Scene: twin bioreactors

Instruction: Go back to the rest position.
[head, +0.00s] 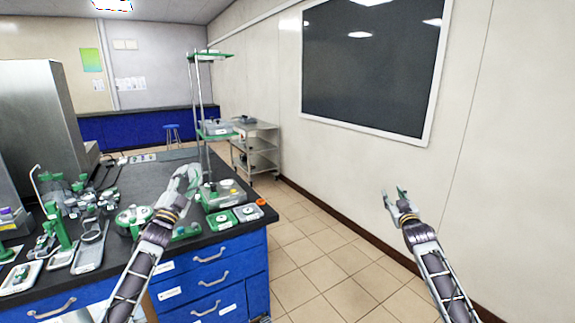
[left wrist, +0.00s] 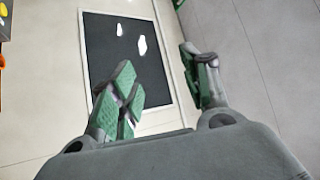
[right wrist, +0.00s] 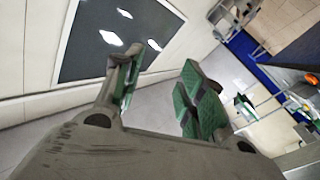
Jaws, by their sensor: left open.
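My left gripper (head: 186,180) is raised over the right part of the dark-topped lab bench in the head view. In the left wrist view its green-padded fingers (left wrist: 163,88) stand apart with nothing between them, the wall board behind. My right gripper (head: 397,194) is held up over the open floor to the right of the bench, in front of the bare wall. In the right wrist view its fingers (right wrist: 157,88) are spread and empty. Neither gripper touches anything that I can see.
The bench (head: 150,170) carries several green and grey lab devices and a tall stand (head: 199,110). A large steel cabinet (head: 42,120) stands at left. A shelf cart (head: 258,150) is by the wall. Tiled floor (head: 320,250) right of the bench is clear.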

